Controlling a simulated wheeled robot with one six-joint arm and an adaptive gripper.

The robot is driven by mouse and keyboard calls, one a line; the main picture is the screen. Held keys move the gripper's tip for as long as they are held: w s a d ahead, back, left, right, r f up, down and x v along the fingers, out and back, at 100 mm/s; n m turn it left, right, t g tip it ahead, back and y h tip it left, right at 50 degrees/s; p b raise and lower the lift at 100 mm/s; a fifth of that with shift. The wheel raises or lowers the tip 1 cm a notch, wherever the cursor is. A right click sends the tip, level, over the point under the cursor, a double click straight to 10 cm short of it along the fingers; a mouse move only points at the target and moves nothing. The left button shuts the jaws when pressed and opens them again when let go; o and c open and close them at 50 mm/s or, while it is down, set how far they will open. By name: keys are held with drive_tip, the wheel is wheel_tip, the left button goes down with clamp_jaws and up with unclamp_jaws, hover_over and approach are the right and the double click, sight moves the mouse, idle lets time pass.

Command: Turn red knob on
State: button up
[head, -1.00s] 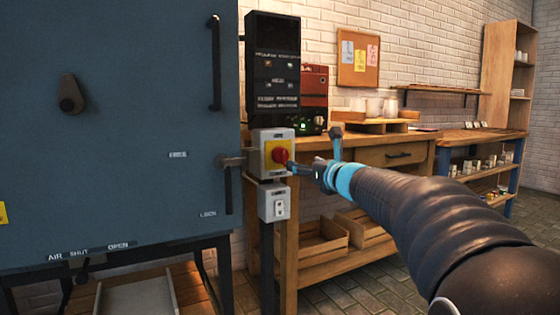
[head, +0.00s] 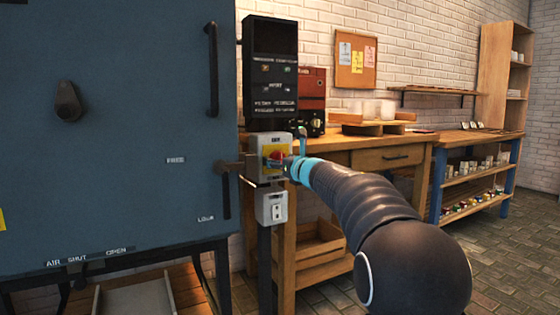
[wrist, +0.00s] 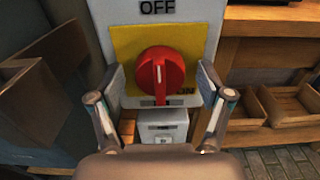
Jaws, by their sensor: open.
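The red knob (wrist: 160,74) is a round rotary switch on a yellow plate (wrist: 126,46) of a light grey box (wrist: 110,14). Its raised grip stands about upright in the wrist view. "OFF" is printed above it, and "ON" shows partly at its lower right. My gripper (wrist: 162,84) is open, with one finger on each side of the knob and gaps between them. In the head view the knob (head: 277,156) is partly hidden by my gripper (head: 286,160).
A smaller grey switch box (head: 271,207) sits below. The blue cabinet (head: 120,130) with handles is close on the left. A wooden workbench (head: 350,143) stands behind and to the right. Wooden crates (wrist: 285,102) lie on its lower shelf.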

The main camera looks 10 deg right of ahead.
drive_tip(key=c, duration=1.2)
drive_tip(key=shift+o, duration=0.2)
drive_tip(key=shift+m, duration=0.3)
drive_tip(key=m+p, duration=0.1)
drive_tip(key=m, duration=0.2)
drive_tip(key=shift+r+m+p, duration=0.15)
drive_tip(key=shift+m+p, duration=0.15)
drive_tip(key=shift+p, duration=0.1)
drive_tip(key=m+p, duration=0.2)
drive_tip(key=m, duration=0.2)
drive_tip(key=shift+m, duration=0.3)
drive_tip(key=m+p, duration=0.3)
drive_tip(key=m, duration=0.2)
drive_tip(key=shift+m+p, duration=1)
drive_tip(key=shift+m, duration=1)
